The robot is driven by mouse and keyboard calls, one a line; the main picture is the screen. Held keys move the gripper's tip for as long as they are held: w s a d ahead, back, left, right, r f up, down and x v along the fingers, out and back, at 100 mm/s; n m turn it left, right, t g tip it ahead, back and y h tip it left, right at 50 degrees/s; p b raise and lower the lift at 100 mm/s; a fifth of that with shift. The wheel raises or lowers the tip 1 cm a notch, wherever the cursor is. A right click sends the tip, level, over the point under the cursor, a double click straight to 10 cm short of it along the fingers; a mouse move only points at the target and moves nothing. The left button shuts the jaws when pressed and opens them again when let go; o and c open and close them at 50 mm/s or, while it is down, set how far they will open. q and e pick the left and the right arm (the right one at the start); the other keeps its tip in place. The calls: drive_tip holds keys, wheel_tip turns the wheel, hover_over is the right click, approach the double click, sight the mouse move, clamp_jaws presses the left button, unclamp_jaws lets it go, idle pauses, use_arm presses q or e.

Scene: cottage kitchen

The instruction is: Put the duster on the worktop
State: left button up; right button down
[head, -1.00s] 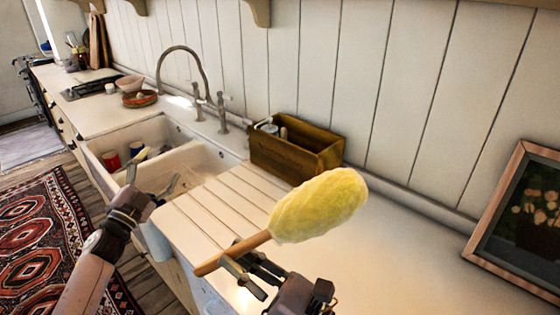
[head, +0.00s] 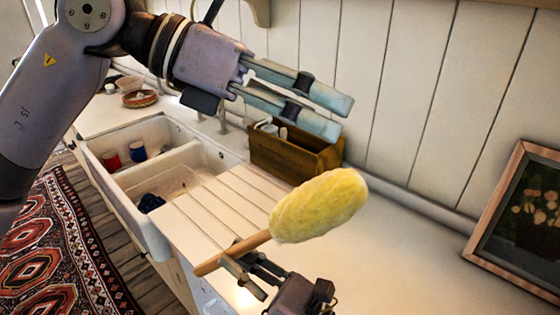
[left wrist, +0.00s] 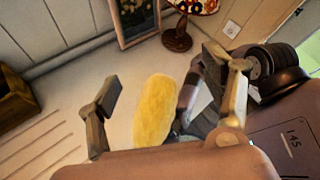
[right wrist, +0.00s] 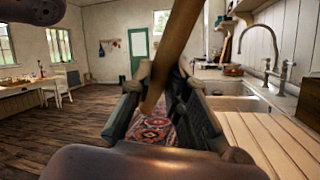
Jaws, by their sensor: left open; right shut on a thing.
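The duster, with a fluffy yellow head (head: 320,205) and a wooden handle (head: 235,254), is held tilted in front of the pale worktop (head: 400,245) in the head view. My right gripper (head: 243,266) is shut on the handle, which also crosses between its fingers in the right wrist view (right wrist: 172,55). My left gripper (head: 335,114) is open and empty, raised close to the head camera. In the left wrist view the yellow head (left wrist: 157,110) shows beyond my left gripper's spread fingers (left wrist: 161,75), not between them in contact.
A wooden box (head: 290,153) stands on the worktop against the wall. The sink (head: 175,160) lies left of the ribbed drainboard (head: 215,205). A framed picture (head: 522,225) leans at the right. The worktop between box and picture is clear.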

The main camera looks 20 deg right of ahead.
sight(309, 212)
use_arm(q)
drive_tip(key=s+a+f+m+t+y, duration=0.4)
drive_tip(key=a+t+y, duration=0.1)
drive_tip(key=t+y, duration=0.15)
drive_tip(key=x, duration=1.2)
drive_tip(key=c, duration=1.2)
drive_tip(key=shift+c, duration=0.3)
use_arm(e)
drive_tip(key=c, duration=1.5)
unclamp_jaws()
drive_tip(key=shift+o, duration=0.2)
use_arm(q)
drive_tip(key=shift+r, duration=0.1)
